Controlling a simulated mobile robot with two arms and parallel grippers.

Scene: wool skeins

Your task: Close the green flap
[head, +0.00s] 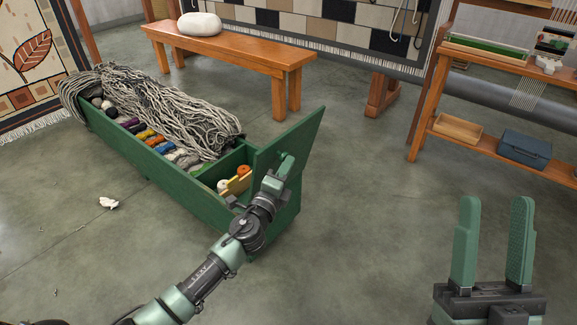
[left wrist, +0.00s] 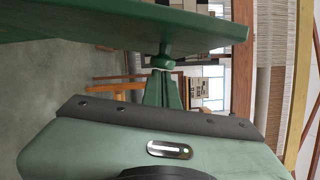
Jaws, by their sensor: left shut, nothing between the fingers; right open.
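The green flap (head: 305,135) stands raised at the right end of a long green box (head: 165,192), above a small compartment. In the left wrist view it shows as a green panel (left wrist: 110,22) across the top. My left gripper (head: 287,165) is shut and empty, in front of the flap in the head view. Its fingers (left wrist: 163,92) also show in the left wrist view, pointing towards a small green knob-like part under the panel. I cannot tell whether they touch. My right gripper (head: 493,240) is open and empty, well to the right of the box.
Grey wool (head: 165,105) drapes over the box, with coloured skeins (head: 150,137) beside it. The small compartment holds a yellow piece (head: 237,184) and an orange one. A wooden bench (head: 235,50) stands behind, a shelf (head: 490,153) at right.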

